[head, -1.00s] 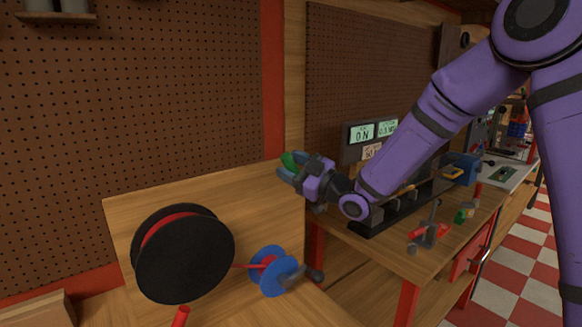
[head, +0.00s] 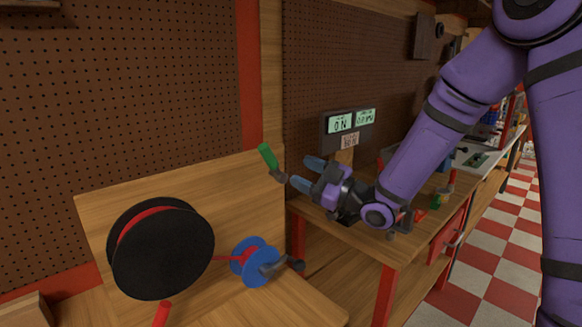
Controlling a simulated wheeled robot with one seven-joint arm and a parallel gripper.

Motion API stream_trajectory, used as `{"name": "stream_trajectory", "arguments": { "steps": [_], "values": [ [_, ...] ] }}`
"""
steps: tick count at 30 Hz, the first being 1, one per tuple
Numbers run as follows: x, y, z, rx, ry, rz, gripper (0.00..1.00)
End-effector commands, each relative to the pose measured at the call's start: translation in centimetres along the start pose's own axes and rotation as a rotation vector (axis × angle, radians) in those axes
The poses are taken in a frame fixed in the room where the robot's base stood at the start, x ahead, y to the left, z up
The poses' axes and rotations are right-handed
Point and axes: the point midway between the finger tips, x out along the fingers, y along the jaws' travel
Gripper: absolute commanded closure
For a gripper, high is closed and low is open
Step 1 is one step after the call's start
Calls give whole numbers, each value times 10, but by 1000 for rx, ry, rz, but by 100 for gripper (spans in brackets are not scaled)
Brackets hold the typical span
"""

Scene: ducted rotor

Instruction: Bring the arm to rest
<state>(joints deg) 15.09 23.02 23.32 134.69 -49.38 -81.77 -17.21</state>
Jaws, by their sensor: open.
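My purple arm reaches in from the upper right. My gripper (head: 306,174) is open, its two blue-grey fingers apart and pointing left with nothing between them. A green-handled piece (head: 268,157) with a grey lower end is just left of the fingertips, tilted, near the top right corner of an upright wooden board (head: 190,180). A small gap shows between it and the fingers. What supports it cannot be told.
A black reel with red inside (head: 162,250) and a blue spool with a dark crank (head: 252,262) are below left. Checkered floor (head: 500,250) is open at right.

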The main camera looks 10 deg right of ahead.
Motion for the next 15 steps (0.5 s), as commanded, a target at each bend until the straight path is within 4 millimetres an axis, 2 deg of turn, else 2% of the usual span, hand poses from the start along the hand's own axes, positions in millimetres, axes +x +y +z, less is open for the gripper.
{"name": "stream_trajectory", "arguments": {
  "steps": [5, 15],
  "values": [
    [-7, 0, 0, 0, 1, -1, 46],
    [-7, 1, -1, -6, -15, 0, 46]
  ]
}}
